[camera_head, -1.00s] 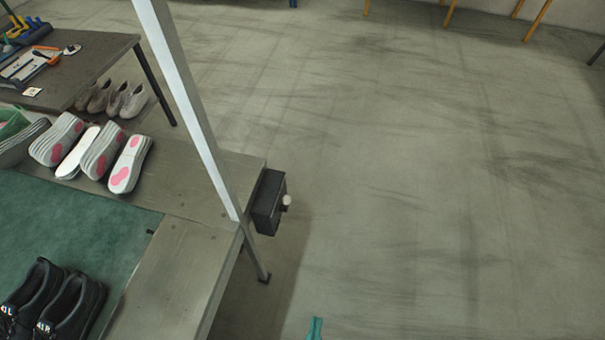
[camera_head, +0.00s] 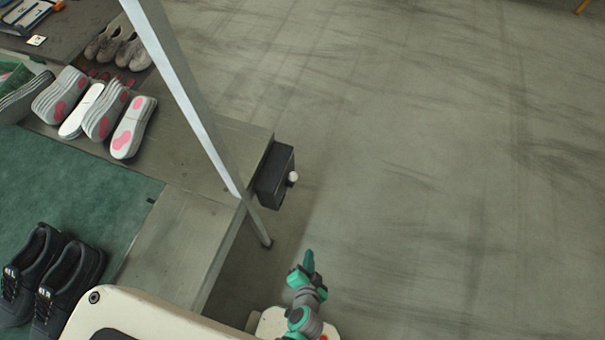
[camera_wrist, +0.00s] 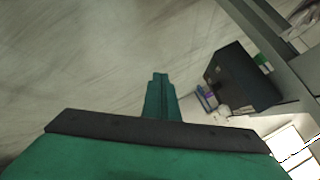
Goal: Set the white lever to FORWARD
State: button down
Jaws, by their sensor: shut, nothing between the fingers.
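The white lever (camera_head: 292,177) shows as a small pale knob on the right side of a dark box (camera_head: 273,176). The box is fixed at the right end of the workbench. In the wrist view the dark box (camera_wrist: 244,77) is to the right of my fingers, with a pale knob (camera_wrist: 223,110) near its lower left edge. The lever's setting and any FORWARD marking cannot be read. My gripper (camera_head: 309,256) is shut and empty, below and a little right of the lever in the head view, apart from it. It also shows in the wrist view (camera_wrist: 159,78).
The workbench (camera_head: 185,235) has a green mat (camera_head: 70,190), black shoes (camera_head: 65,275) and several pale soles (camera_head: 132,128). A metal post (camera_head: 180,85) rises at its corner beside the box. The floor to the right is clear.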

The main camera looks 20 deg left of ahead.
jog(key=w+a+f+m+y, duration=0.1)
jog(key=w+a+y, duration=0.2)
jog(key=w, duration=0.4)
jog(key=w+a+f+y, duration=0.2)
jog(key=w+y, duration=0.2)
jog(key=w, duration=0.3)
jog(key=w+d+r+n+y, duration=0.2)
jog(key=w+d+r+y, duration=0.2)
jog(key=w+r+y, duration=0.5)
jog(key=w+a+r+h, duration=0.1)
jog(key=a+r+h, duration=0.1)
jog(key=a, duration=0.7)
jog(key=shift+w+r+g, duration=0.3)
jog(key=shift+w+r, duration=0.05)
jog(key=shift+r, duration=0.05)
jog(key=shift+d, duration=0.1)
